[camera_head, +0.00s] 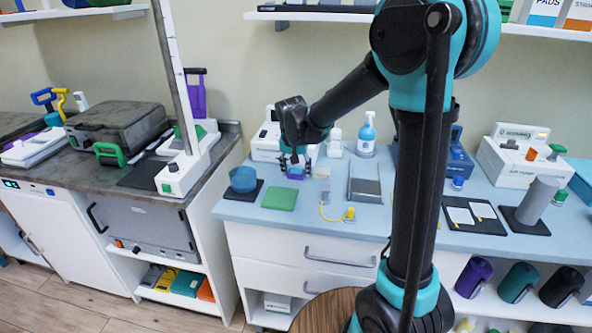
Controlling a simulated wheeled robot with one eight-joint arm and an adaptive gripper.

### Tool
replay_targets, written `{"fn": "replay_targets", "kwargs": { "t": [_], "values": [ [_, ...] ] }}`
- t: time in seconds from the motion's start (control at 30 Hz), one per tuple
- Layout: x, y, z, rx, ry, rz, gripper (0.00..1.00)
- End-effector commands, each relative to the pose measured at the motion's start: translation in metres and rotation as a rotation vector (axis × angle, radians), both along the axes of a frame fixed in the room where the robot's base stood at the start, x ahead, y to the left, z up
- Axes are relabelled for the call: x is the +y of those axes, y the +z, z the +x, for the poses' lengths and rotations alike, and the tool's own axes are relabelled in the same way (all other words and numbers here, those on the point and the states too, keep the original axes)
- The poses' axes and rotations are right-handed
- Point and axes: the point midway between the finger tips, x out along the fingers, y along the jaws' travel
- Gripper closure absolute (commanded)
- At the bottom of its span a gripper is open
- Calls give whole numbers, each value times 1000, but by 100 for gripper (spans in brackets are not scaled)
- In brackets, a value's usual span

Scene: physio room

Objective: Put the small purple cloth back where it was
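My gripper (295,166) points down over the blue-grey counter (232,209), near its back. A small blue-purple patch (295,173) shows right at the fingertips. It may be the small purple cloth, but it is too small and too covered to be sure. I cannot tell whether the fingers are closed on it or only around it. A flat green cloth (280,198) lies on the counter just in front of the gripper.
A blue bowl (243,180) stands on a dark mat to the left. A small beige block (321,172), a yellow cord (329,214) and a grey sloped stand (366,185) are to the right. A blue spray bottle (367,135) and white devices stand behind.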

Motion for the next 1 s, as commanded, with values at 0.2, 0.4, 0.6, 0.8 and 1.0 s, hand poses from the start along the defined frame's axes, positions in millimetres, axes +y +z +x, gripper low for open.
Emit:
{"fn": "replay_targets", "kwargs": {
  "t": [0.2,0.4,0.6,0.8,1.0],
  "values": [
    [0,0,0,0,0,0,41],
    [0,7,-1,0,0,0,41],
    [2,38,-10,0,0,0,41],
    [4,78,-21,0,1,0,41],
    [6,107,-29,0,0,0,41]
  ]
}}
